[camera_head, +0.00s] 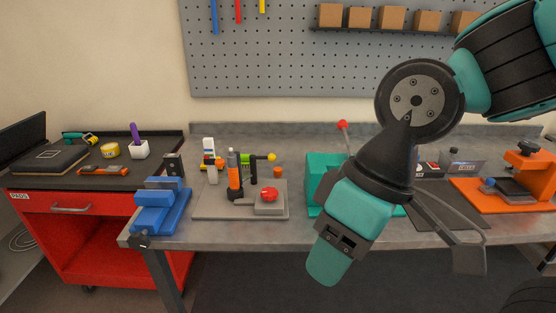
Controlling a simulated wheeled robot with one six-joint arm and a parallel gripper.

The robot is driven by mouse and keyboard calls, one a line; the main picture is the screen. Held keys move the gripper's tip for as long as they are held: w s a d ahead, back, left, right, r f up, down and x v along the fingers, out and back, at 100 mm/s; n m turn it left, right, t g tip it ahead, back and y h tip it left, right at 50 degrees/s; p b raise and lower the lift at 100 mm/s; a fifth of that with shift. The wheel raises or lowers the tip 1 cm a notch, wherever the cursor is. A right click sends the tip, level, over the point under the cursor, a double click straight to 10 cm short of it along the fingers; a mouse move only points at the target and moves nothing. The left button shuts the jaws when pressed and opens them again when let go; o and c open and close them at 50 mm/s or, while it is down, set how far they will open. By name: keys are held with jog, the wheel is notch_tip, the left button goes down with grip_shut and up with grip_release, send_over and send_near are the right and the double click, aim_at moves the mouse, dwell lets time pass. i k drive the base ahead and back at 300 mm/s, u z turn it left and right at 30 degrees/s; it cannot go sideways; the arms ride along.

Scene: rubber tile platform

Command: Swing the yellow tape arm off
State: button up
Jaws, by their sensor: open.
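A slim bar with a yellow-green part (243,157) and a yellow ball end (271,157) sticks out to the right at the back of a grey base plate (210,205) on the bench. It is the only yellow-marked arm I make out there, and tape on it is too small to tell. An upright orange and black part (234,176) stands in front of its left end. A grey block with a red knob (269,194) sits at the plate's front right. My teal arm hangs to the right of this plate, apart from it.
A blue vise (161,207) stands left of the plate. A teal box with a red-tipped lever (343,125) stands to the right, partly behind my arm. An orange fixture (510,195) is far right. A red cart (58,213) carries a yellow roll (110,150) and tools.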

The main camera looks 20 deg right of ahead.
aim_at(271, 158)
jog(key=z, duration=0.25)
jog(key=i, duration=1.1)
jog(key=u, duration=0.25)
